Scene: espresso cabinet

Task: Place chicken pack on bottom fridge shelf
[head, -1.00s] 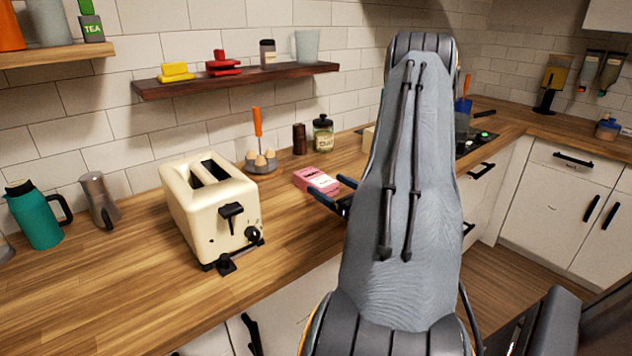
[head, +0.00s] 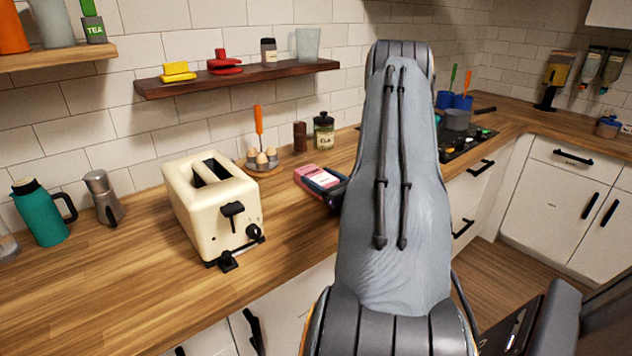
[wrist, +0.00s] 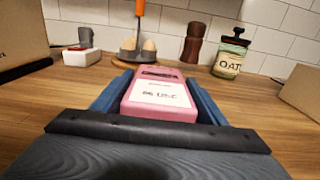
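The pink pack with a white label (head: 314,173), which I take to be the chicken pack, lies on the wooden counter to the right of the toaster. In the wrist view the pack (wrist: 160,93) sits between the two blue fingers of my gripper (wrist: 158,92), one along each side. The fingers look very close to its sides or touching them; whether they are clamped on it I cannot tell. In the head view my gripper (head: 330,184) overlaps the pack's near right end, and my arm hides part of it. No fridge shelf is recognisable.
The cream toaster (head: 212,205) stands left of the pack. An egg holder (head: 262,160), a brown shaker (head: 300,137) and an oat jar (head: 324,131) stand behind it. A wall shelf (head: 240,80) hangs above. The cooktop (head: 465,142) lies to the right.

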